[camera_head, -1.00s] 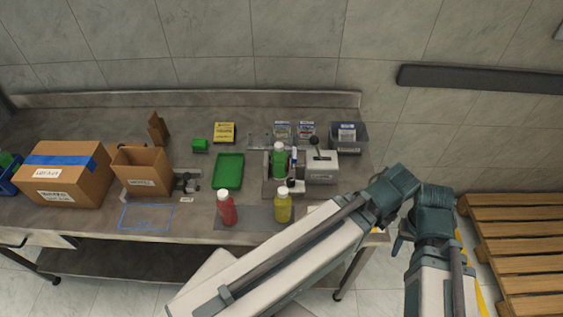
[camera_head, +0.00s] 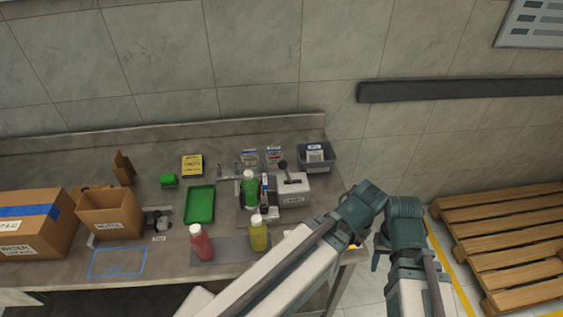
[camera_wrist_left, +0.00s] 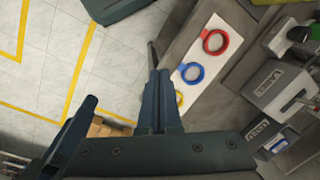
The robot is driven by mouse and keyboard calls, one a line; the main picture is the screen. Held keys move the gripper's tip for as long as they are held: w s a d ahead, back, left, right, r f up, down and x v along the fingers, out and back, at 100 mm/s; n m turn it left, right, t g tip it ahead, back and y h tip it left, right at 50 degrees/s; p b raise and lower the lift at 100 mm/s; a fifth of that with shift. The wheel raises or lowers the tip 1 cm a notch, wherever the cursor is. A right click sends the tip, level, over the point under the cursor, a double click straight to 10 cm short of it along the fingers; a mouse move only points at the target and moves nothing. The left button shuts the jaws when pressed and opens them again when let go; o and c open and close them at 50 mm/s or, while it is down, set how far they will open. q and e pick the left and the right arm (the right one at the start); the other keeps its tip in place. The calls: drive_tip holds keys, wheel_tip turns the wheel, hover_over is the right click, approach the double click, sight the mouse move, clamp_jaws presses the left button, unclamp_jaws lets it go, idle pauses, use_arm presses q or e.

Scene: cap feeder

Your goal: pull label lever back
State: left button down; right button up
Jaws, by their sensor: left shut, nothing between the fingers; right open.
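The lever is a dark stick with a black knob (camera_head: 284,165), standing up from a grey box-shaped machine (camera_head: 292,189) at the back right of the table in the head view. A green bottle (camera_head: 250,187) stands just left of that machine. My left gripper (camera_wrist_left: 153,58) is shut and empty, apart from the machine. My right gripper (camera_head: 377,259) is open and empty near the table's right end, away from the lever; its fingers are small in view.
A dark bin (camera_head: 317,158) stands right of the machine. A red bottle (camera_head: 201,243), a yellow bottle (camera_head: 258,233), a green tray (camera_head: 200,204) and cardboard boxes (camera_head: 110,214) are on the table. Red, blue and yellow rings lie on a white strip (camera_wrist_left: 190,72). A pallet (camera_head: 500,240) is at right.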

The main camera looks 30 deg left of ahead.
use_arm(q)
drive_tip(key=w+a+r+n+t+h+p, duration=0.1)
drive_tip(key=w+a+r+n+p, duration=0.2)
drive_tip(key=a, duration=0.8)
drive_tip(key=w+a+r+n+t+h+p, duration=0.1)
drive_tip(key=a+r+n+p, duration=0.4)
drive_tip(key=a, duration=0.7)
drive_tip(key=w+a+r+n+t+h+p, duration=0.1)
drive_tip(key=w+a+r+n+p, duration=0.3)
drive_tip(key=a, duration=0.8)
wheel_tip(320, 180, up, 3)
drive_tip(key=shift+w+a+f+n+h+p, duration=0.25)
drive_tip(key=shift+w+h+p, duration=0.25)
drive_tip(key=shift+w+h, duration=0.25)
drive_tip(key=w+d+f+b, duration=0.5)
drive_tip(key=d+f+b, duration=0.1)
drive_tip(key=f+b, duration=0.3)
drive_tip(key=shift+w, duration=0.15)
